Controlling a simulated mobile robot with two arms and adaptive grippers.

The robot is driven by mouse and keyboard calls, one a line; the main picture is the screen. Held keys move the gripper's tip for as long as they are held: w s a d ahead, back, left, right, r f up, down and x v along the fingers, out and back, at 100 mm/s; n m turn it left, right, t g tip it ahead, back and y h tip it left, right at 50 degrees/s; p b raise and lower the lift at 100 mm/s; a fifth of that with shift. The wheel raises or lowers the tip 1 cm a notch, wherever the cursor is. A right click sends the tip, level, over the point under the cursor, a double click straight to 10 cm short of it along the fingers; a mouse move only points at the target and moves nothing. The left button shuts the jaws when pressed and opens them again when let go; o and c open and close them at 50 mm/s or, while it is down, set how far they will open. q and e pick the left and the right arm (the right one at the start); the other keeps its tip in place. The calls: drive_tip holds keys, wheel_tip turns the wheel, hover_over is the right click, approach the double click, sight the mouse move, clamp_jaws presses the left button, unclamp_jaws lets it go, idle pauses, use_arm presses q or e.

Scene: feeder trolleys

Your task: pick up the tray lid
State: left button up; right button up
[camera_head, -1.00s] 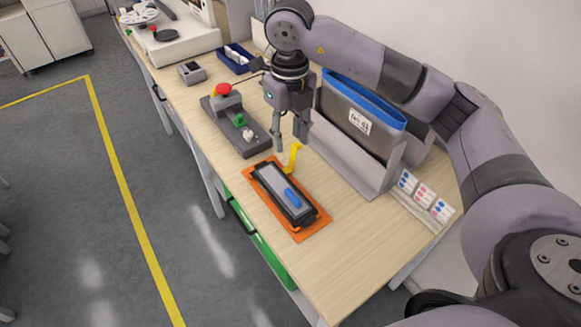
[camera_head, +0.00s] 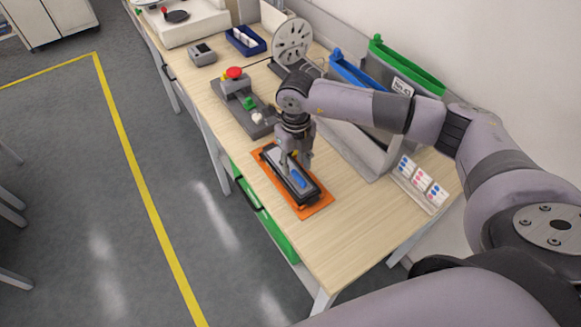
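The tray lid (camera_head: 290,178), a grey plate with a blue handle (camera_head: 300,181), lies on a dark oblong tray (camera_head: 304,200). The tray rests on an orange mat (camera_head: 319,208) on the wooden bench. My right gripper (camera_head: 294,165) points down over the far half of the lid, with its fingers apart. Its fingertips are close to the lid, but I cannot tell whether they touch it. The gripper hides part of the lid's far end and most of a yellow piece behind it. My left gripper is not in view.
Bins with blue and green rims (camera_head: 405,65) and a grey stand line the wall side. Label cards (camera_head: 422,182) sit at right. The near bench top (camera_head: 345,240) is clear.

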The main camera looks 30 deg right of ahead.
wheel_tip(320, 180, down, 2)
drive_tip(key=shift+f+p, duration=0.15)
drive_tip(key=shift+p, duration=0.15)
drive_tip(key=shift+f, duration=0.3)
drive_tip(key=c, duration=0.6)
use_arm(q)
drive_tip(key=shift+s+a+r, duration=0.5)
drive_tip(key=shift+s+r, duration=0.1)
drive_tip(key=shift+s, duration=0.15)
use_arm(e)
clamp_jaws()
